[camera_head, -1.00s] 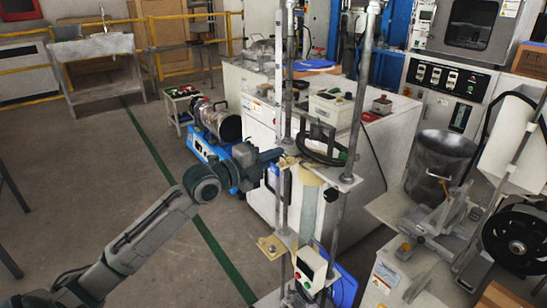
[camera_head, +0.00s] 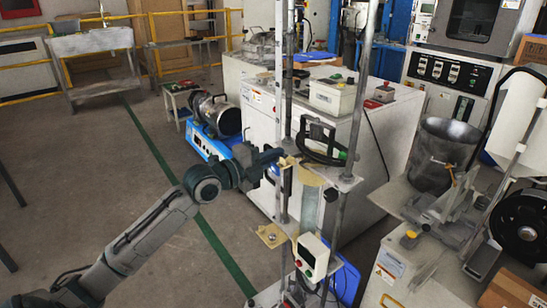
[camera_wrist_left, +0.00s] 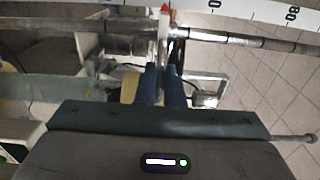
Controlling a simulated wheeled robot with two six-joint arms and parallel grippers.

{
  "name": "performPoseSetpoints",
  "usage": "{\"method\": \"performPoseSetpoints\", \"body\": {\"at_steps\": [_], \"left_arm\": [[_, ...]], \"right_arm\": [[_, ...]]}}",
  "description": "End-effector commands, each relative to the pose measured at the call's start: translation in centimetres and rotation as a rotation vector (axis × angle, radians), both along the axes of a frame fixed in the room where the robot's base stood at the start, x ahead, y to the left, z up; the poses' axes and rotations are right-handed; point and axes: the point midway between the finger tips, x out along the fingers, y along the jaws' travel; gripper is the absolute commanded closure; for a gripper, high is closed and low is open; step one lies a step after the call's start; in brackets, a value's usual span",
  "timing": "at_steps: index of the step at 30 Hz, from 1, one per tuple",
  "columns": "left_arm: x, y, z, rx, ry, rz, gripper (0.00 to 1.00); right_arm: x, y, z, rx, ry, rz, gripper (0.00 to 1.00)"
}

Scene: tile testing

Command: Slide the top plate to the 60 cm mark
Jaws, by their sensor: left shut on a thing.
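The top plate (camera_head: 345,183) is a pale metal plate across the upright rods of the test stand. A tan tab is at its left side. My left gripper (camera_head: 270,160) reaches the plate's left side from the left and is shut on it. In the left wrist view the two blue fingers (camera_wrist_left: 164,88) sit close around a thin part of the plate. A white scale strip (camera_wrist_left: 262,12) curves along the top there, with an "80" readable at right. A red pointer tip (camera_wrist_left: 165,8) is by the strip. My right gripper is not in view.
A lower tan bracket (camera_head: 270,236) and a white control box (camera_head: 312,257) sit below the plate on the stand. A white cabinet (camera_head: 262,125) stands close behind. A metal bucket (camera_head: 442,155) and bench equipment are at right. Floor is open at left.

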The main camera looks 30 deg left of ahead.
Motion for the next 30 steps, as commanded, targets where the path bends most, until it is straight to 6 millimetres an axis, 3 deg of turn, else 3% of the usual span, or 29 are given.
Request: {"method": "performPoseSetpoints", "body": {"at_steps": [14,30], "left_arm": [[0.0,0.0,-0.8,0.000,0.002,0.000,1.00],[0.0,0.0,-4.4,0.000,0.003,0.000,1.00]], "right_arm": [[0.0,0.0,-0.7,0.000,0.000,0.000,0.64],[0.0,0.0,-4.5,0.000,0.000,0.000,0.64]]}}
